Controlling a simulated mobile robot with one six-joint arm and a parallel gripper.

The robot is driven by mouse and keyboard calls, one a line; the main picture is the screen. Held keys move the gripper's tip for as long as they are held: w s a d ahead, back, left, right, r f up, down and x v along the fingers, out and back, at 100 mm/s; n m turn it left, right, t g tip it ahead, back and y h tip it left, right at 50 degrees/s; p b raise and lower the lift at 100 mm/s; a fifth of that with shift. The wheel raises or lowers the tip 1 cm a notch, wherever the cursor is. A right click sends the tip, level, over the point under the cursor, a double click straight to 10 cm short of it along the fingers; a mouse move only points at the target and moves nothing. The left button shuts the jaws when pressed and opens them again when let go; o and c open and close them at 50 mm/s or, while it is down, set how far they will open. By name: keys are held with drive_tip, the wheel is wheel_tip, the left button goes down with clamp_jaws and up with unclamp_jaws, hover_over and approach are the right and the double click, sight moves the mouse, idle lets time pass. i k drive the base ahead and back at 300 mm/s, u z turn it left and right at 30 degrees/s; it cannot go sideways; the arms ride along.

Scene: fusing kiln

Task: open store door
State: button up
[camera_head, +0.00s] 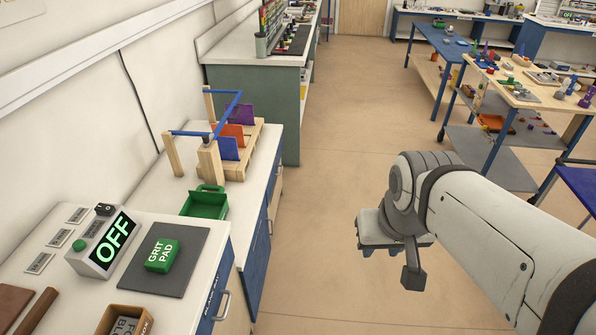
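No door in view is clearly marked as the store door. A blue cabinet door (211,305) with partly readable lettering is at the front of the near left counter. A metal bar handle (223,305) is on it, and the door looks shut. Another blue cabinet front (255,242) with a small handle is just beyond it. My gripper (396,262) hangs over the open floor, right of the cabinets and well apart from them. I see nothing held in it.
The near counter holds an OFF display box (104,245), a green grit pad (162,255) on a grey mat and a cardboard box (124,320). A green tray (205,203) and a wooden rack (233,160) stand beyond. Worktables (520,92) are at right. The floor between is clear.

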sight(252, 277)
drive_tip(key=z, duration=0.25)
drive_tip(key=i, duration=1.5)
drive_tip(key=u, duration=0.6)
drive_tip(key=k, duration=0.65)
drive_tip(key=u, duration=0.2)
drive_tip(key=i, duration=0.7)
drive_tip(key=z, duration=0.15)
